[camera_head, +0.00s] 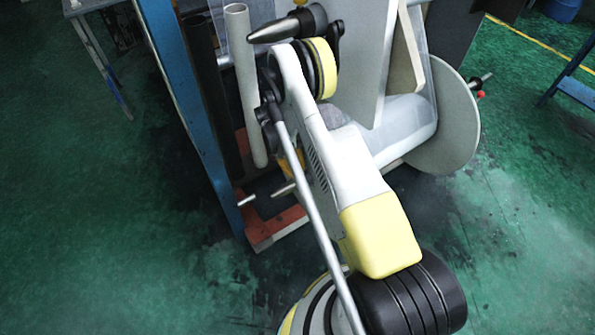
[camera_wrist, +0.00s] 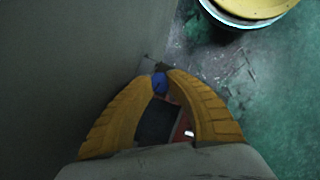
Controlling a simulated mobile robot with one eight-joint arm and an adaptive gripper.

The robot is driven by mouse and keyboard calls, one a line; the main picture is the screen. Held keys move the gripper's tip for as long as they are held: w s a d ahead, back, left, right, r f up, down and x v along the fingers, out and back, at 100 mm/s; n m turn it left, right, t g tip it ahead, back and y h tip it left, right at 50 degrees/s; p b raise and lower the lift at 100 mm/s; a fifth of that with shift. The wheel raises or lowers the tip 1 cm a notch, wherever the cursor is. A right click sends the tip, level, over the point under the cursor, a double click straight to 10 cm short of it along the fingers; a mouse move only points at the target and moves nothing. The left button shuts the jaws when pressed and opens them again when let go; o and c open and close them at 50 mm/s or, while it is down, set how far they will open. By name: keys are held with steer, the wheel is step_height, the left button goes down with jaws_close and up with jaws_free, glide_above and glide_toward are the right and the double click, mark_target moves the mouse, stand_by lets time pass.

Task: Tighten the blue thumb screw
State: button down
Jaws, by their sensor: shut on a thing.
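My gripper (camera_wrist: 161,74) has two curved yellow ribbed fingers, and their tips meet around the small blue thumb screw (camera_wrist: 159,84) in the wrist view. The fingers are shut on the screw, with a dark gap between them lower down. Only a small part of the screw's blue surface shows. A thin dark rod sticks out just beyond the fingertips. In the head view my own arm covers most of the work area. A bit of yellow behind it looks like a finger, and the screw cannot be made out there.
A large grey panel (camera_wrist: 65,70) stands close along the left of the wrist view. In the head view, a blue post (camera_head: 193,115), a white tube (camera_head: 240,70) and a pale disc roller (camera_head: 446,125) surround my arm. Open green floor (camera_head: 100,230) lies at left.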

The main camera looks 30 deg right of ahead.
steer(key=c, duration=1.2)
jaws_free()
